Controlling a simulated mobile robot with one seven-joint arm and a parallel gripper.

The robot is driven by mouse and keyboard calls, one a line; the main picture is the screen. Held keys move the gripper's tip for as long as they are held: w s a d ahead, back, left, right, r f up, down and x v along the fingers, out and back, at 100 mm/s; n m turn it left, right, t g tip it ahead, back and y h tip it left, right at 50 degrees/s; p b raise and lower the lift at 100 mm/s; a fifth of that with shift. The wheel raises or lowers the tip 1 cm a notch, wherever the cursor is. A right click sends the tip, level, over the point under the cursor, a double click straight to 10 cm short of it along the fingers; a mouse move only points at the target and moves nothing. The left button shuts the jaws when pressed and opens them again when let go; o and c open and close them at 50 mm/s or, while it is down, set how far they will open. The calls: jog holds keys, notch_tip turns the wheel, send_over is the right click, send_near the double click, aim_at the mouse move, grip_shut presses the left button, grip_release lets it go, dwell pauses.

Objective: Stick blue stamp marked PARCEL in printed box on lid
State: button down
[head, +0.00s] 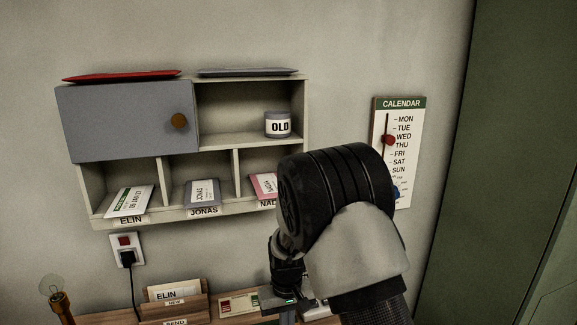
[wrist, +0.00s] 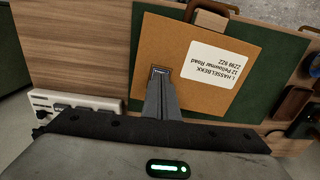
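A brown parcel lid (wrist: 215,85) lies below my gripper in the wrist view, with a white address label (wrist: 208,68) that reads upside down. A small dark-outlined printed box (wrist: 159,71) is on the lid, right at my fingertips. My gripper (wrist: 160,80) points down at it with its fingers together. I cannot make out a blue stamp at the tips or elsewhere; anything thin between them is hidden. In the head view my arm hides the parcel and most of my gripper.
A green mat (wrist: 259,55) lies under the parcel on the wooden bench (wrist: 85,50). Dark wooden items (wrist: 293,103) stand at the right. A wall rack (head: 124,121) and calendar (head: 400,150) hang behind. A bulb lamp (head: 54,290) stands left of a letter holder (head: 180,305).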

jog(key=shift+f+b, duration=0.5)
jog(key=shift+f, duration=0.15)
dwell(0.8)
dwell(0.5)
notch_tip(320, 180, up, 7)
jog(key=p, duration=0.4)
dwell(0.5)
jog(key=s+d+r+m+t, duration=0.1)
jog(key=s+d+r, duration=0.25)
jog(key=r, duration=0.55)
jog(key=s+d+r+t, duration=0.1)
jog(key=s+d+r, duration=0.25)
jog(key=r, duration=0.65)
jog(key=s+d+r+m+t, duration=0.1)
jog(key=s+d+r, duration=0.2)
jog(key=s, duration=0.5)
jog(key=s+d+r+m+t+p, duration=0.1)
jog(key=s+d+r, duration=0.3)
jog(key=s, duration=0.4)
jog(key=shift+d+r+t, duration=0.2)
jog(key=shift+r+t, duration=0.5)
jog(key=shift+t, duration=0.1)
